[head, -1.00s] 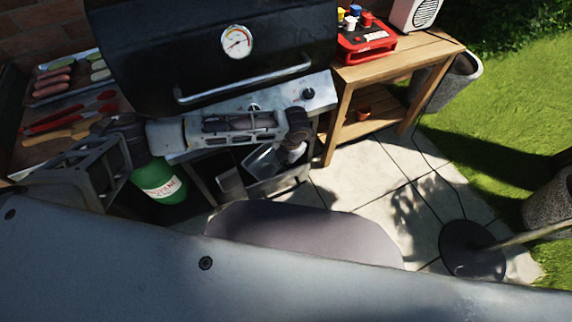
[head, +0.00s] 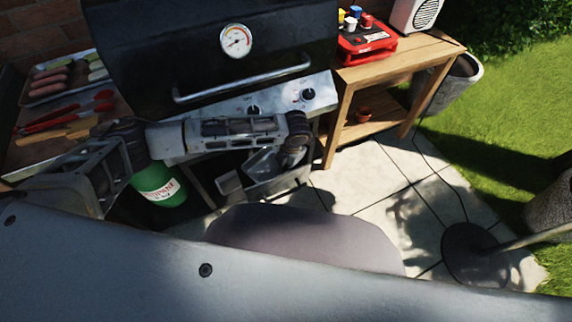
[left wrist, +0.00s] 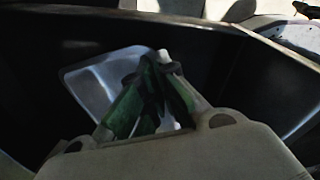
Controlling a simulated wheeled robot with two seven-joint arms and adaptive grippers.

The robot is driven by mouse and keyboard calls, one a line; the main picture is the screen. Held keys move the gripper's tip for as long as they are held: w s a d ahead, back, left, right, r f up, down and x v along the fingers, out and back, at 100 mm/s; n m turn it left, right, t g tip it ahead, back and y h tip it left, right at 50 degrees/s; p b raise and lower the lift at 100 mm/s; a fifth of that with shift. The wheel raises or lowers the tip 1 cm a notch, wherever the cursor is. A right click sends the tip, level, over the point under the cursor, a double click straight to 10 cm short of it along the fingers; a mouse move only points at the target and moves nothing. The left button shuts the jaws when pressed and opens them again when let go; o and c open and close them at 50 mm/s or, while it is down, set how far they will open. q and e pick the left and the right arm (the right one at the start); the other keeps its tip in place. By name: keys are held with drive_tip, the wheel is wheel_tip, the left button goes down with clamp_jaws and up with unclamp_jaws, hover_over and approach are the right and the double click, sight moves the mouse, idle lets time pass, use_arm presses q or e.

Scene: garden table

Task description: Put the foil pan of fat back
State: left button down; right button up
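The silvery foil pan (head: 262,162) sits low in a grey bin (head: 282,184) under the grill and looks tilted. It also shows in the left wrist view (left wrist: 98,80), partly behind my fingers. My left gripper (head: 291,158) points down into the bin, just right of the pan. In the left wrist view my greenish fingers (left wrist: 160,68) draw close together at the tips, over the pan's right side. Shadow hides whether its rim is between them. What is in the pan cannot be made out. My right gripper is not in view.
The black grill (head: 200,50) with its handle stands above the bin. A green gas bottle (head: 162,186) stands left, a small grey tub (head: 229,183) beside the pan. A wooden side table (head: 385,62) stands right.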

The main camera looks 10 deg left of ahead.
use_arm(q)
drive_tip(key=shift+f, duration=0.1)
drive_tip(key=c, duration=1.6)
unclamp_jaws()
drive_tip(key=shift+c, duration=0.2)
drive_tip(key=shift+d+r, duration=0.1)
drive_tip(key=shift+r, duration=0.7)
wheel_tip(320, 180, up, 11)
drive_tip(key=s+d+p, duration=0.1)
drive_tip(key=p, duration=0.1)
drive_tip(key=shift+d+f, duration=0.2)
drive_tip(key=shift+d, duration=0.05)
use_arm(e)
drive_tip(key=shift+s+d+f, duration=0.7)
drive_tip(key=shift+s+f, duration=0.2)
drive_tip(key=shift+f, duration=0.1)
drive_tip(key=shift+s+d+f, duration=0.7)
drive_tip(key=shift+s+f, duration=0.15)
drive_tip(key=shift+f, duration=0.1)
